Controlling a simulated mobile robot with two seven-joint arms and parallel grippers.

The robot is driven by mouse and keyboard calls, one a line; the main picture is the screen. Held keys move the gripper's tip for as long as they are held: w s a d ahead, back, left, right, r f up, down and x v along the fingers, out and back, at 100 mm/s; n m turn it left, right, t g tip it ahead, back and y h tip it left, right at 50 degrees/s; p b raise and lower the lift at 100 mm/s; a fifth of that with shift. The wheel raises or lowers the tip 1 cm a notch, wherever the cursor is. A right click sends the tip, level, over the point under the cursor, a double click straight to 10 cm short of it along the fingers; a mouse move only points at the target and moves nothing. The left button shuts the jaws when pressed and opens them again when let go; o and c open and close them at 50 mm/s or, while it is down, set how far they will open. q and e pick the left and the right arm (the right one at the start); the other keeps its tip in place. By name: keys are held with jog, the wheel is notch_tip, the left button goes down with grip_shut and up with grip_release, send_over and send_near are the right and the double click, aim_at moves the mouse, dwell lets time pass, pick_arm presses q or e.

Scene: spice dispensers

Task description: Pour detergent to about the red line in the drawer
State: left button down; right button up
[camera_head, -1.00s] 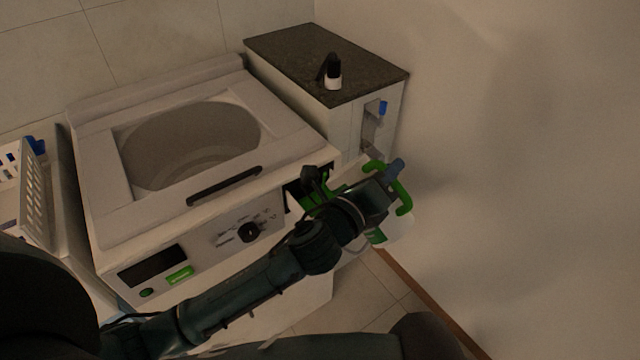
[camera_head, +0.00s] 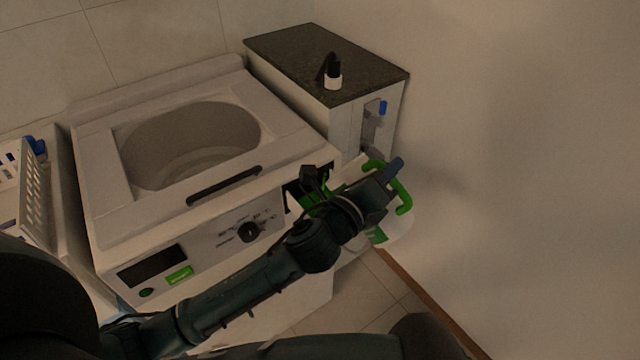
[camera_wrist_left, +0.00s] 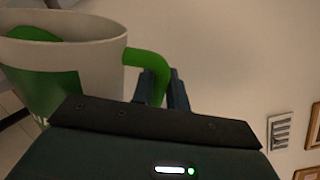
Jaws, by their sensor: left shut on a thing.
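The detergent container is a white, cup-like vessel with a green label and green handle. In the left wrist view the container (camera_wrist_left: 100,52) is at upper left, with green visible inside its mouth. My left gripper (camera_wrist_left: 165,88) is shut on its green handle. In the head view the gripper (camera_head: 393,172) and the container's handle (camera_head: 404,198) are right of the washer's front corner. My forearm and wrist hide much of the container. The drawer opening (camera_head: 297,198) is in the washer's front, partly hidden by my wrist. I cannot see the red line. My right gripper is not in view.
The white washing machine (camera_head: 100,235) has a round window and a control panel. A white basket (camera_head: 35,195) is at left. The wall is close on the right.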

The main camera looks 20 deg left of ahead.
pick_arm(q)
jog(key=shift+a+r, duration=0.15)
jog(key=shift+r, duration=0.2)
dwell(0.5)
jog(key=shift+w+a+r+n, duration=0.1)
jog(key=shift+r+n, duration=0.05)
jog(key=shift+n, duration=0.25)
dwell(0.6)
jog(key=shift+w+a+r, duration=0.1)
jog(key=shift+a+r, duration=0.1)
dwell(1.4)
